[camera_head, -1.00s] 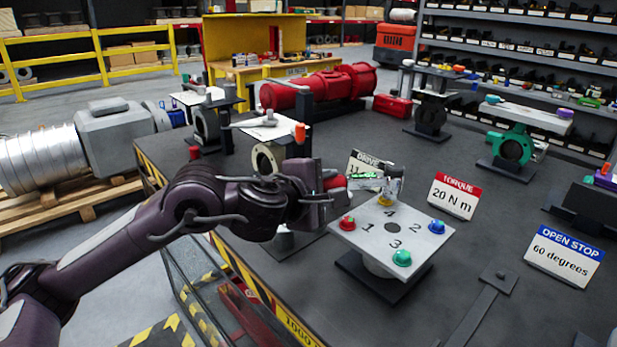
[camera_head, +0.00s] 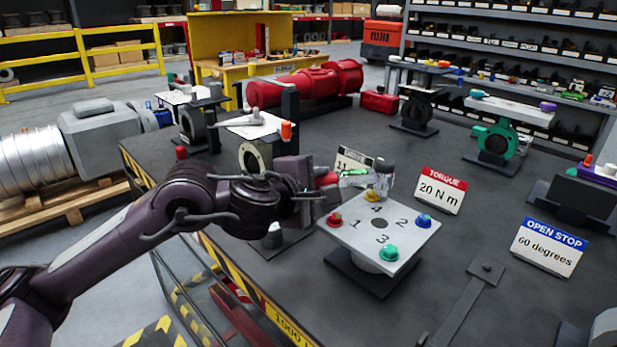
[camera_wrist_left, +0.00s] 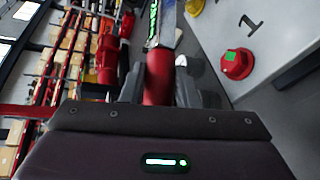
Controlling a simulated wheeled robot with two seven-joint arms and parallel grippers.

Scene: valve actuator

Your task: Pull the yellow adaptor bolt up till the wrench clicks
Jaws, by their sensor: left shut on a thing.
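My left gripper (camera_head: 318,184) is shut on the red handle of the wrench (camera_head: 328,180). The handle (camera_wrist_left: 158,75) shows between the fingers in the left wrist view. Red (camera_head: 334,219), blue (camera_head: 424,220) and green (camera_head: 390,252) bolts sit at the other corners. My right gripper is out of view.
The plate stands on a dark table. A torque sign (camera_head: 440,190) reads 20 N m and an open stop sign (camera_head: 549,246) reads 60 degrees. A drive sign (camera_head: 352,160) stands behind the wrench. A flat dark bar (camera_head: 460,305) lies at front right.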

